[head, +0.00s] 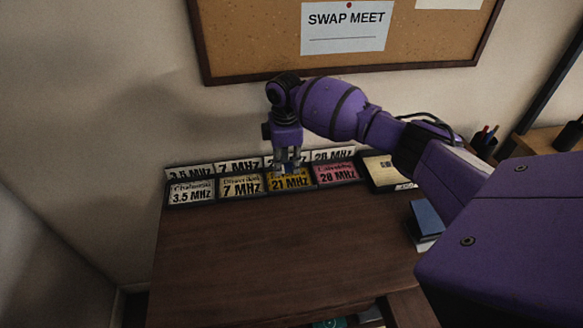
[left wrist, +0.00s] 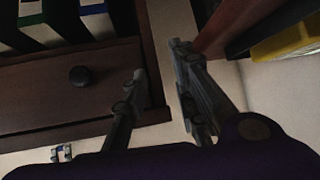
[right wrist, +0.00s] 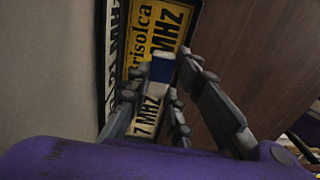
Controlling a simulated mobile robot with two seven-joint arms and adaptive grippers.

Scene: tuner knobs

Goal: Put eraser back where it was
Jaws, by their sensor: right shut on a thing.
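My right gripper (head: 288,164) is above the yellow 21 MHz card (head: 290,181), pointing down. In the right wrist view a small white-and-blue eraser (right wrist: 163,70) sits between the fingertips, and the gripper is shut on it. The eraser is hard to make out in the head view. The yellow card (right wrist: 138,45) lies behind it in the right wrist view; I cannot tell whether the eraser touches it. My left gripper (left wrist: 160,62) is open and empty near a dark wooden drawer front (left wrist: 45,95); it is not in the head view.
The row of trays also has a 3.5 MHz card (head: 192,193), a 7 MHz card (head: 241,187) and a pink 28 MHz card (head: 337,173). Blue books (head: 426,217) lie at the desk's right. The front of the desk (head: 270,250) is clear. A corkboard (head: 250,50) hangs behind.

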